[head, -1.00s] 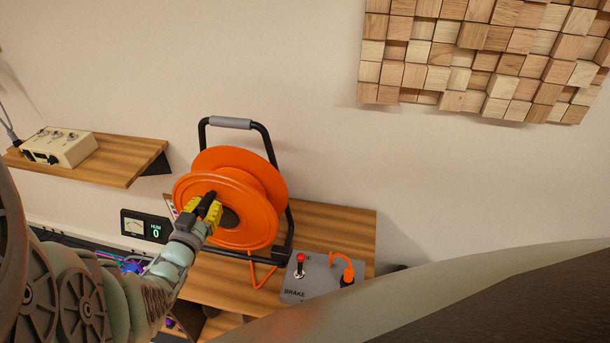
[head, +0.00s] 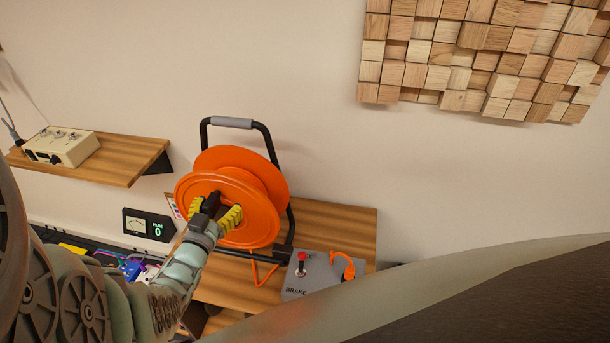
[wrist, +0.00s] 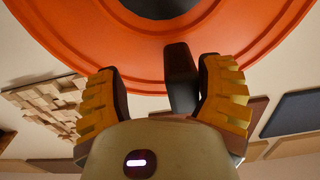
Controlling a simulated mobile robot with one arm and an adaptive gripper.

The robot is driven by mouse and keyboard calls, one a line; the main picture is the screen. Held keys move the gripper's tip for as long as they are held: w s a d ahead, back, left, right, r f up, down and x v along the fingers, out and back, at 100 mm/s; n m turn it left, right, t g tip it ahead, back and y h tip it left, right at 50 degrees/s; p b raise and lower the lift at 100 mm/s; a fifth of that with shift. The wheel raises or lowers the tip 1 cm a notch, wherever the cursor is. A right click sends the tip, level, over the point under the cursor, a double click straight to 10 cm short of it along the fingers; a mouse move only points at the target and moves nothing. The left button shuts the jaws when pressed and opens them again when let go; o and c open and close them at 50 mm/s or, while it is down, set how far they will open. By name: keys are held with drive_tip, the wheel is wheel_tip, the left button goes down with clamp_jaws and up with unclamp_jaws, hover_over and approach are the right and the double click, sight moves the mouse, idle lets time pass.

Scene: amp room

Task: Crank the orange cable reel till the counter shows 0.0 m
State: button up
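The orange cable reel (head: 262,178) stands in a black frame with a grey top grip on a wooden shelf. A black crank handle (head: 211,203) sticks out from the reel's front face. My gripper (head: 216,209) is open in front of the reel, its yellow fingers spread on either side of the handle. In the wrist view the handle (wrist: 180,78) stands between the fingers, close to the right one, with a gap to the left one. I cannot make out a metre counter in either view.
A grey box marked BRAKE (head: 318,279) with a red-knobbed lever (head: 301,258) and an orange cable stands right of the reel. A meter reading HUM 0 (head: 148,225) is left of my gripper. A shelf with a cream device (head: 62,147) is further left.

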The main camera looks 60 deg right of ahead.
drive_tip(key=shift+s, duration=0.2)
drive_tip(key=shift+s+a+p, duration=0.25)
drive_tip(key=shift+a+p, duration=0.15)
drive_tip(key=shift+a, duration=0.1)
drive_tip(key=p+v, duration=0.2)
drive_tip(key=v, duration=0.5)
drive_tip(key=shift+a, duration=0.4)
